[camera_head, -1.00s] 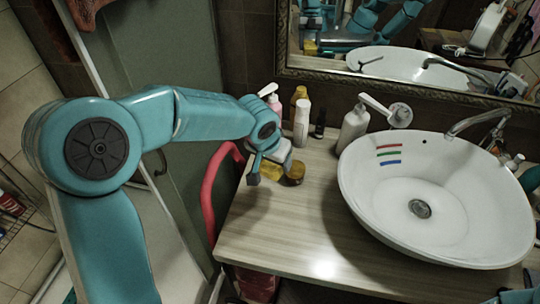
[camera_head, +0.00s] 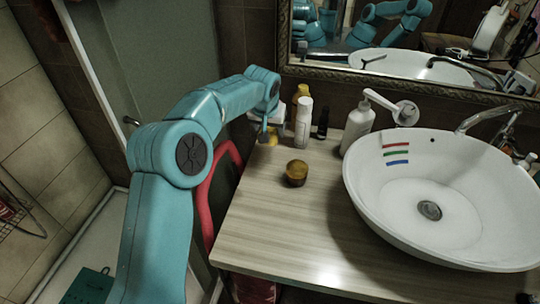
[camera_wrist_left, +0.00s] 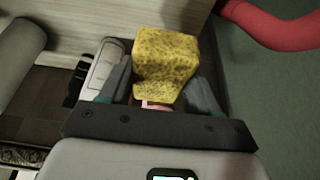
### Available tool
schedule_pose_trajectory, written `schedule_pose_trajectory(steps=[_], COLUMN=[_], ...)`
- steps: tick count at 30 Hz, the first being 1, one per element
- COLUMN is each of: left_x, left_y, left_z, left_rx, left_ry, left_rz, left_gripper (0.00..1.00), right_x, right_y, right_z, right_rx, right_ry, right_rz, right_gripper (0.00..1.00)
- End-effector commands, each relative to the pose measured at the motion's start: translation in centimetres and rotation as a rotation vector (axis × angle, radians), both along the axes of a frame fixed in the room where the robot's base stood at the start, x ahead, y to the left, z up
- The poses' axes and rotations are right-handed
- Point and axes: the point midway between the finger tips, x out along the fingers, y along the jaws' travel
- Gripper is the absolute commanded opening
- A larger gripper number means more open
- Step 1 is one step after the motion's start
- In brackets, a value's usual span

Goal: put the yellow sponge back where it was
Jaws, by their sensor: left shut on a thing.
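The yellow sponge (camera_wrist_left: 167,55) is a speckled block between the two fingers of my left gripper (camera_wrist_left: 165,88) in the wrist view. In the head view my left gripper (camera_head: 268,133) is at the back left corner of the counter, left of the white bottle (camera_head: 303,122). Only a small yellow bit of the sponge (camera_head: 272,138) shows there, under the fingers. I cannot tell whether it touches the counter. My right gripper is not in view.
An amber round jar (camera_head: 296,173) stands on the wooden counter (camera_head: 270,225). The white basin (camera_head: 390,205) is at right. A red curved thing (camera_head: 207,190) borders the left edge.

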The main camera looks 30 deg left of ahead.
Motion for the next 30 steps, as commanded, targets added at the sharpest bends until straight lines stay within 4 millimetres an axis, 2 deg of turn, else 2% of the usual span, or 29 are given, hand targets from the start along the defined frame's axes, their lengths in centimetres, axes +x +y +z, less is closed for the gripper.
schedule_pose_trajectory(steps=[1,4,11,16,29,30], left_x=[-0.1,-0.1,0.0,-0.1,0.0,0.0], left_y=[0.0,0.0,0.0,0.0,0.0,0.0], left_z=[-1.3,-3.1,-5.4,-7.9,-8.9,-8.7], left_rx=[-0.001,0.0,0.0,-0.001,-0.001,-0.001], left_ry=[0.006,0.004,0.002,0.003,0.0,0.0], left_rz=[-0.001,-0.001,0.0,0.0,0.0,0.0], left_gripper=[0.34,0.34,0.34,0.34,0.34,0.75], right_x=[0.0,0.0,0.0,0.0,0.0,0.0], right_y=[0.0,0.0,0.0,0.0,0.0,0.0], right_z=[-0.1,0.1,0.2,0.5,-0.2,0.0], right_rx=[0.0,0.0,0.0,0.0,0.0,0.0], right_ry=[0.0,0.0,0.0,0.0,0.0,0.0], right_rz=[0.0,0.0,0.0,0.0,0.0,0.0], right_gripper=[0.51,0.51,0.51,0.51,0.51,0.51])
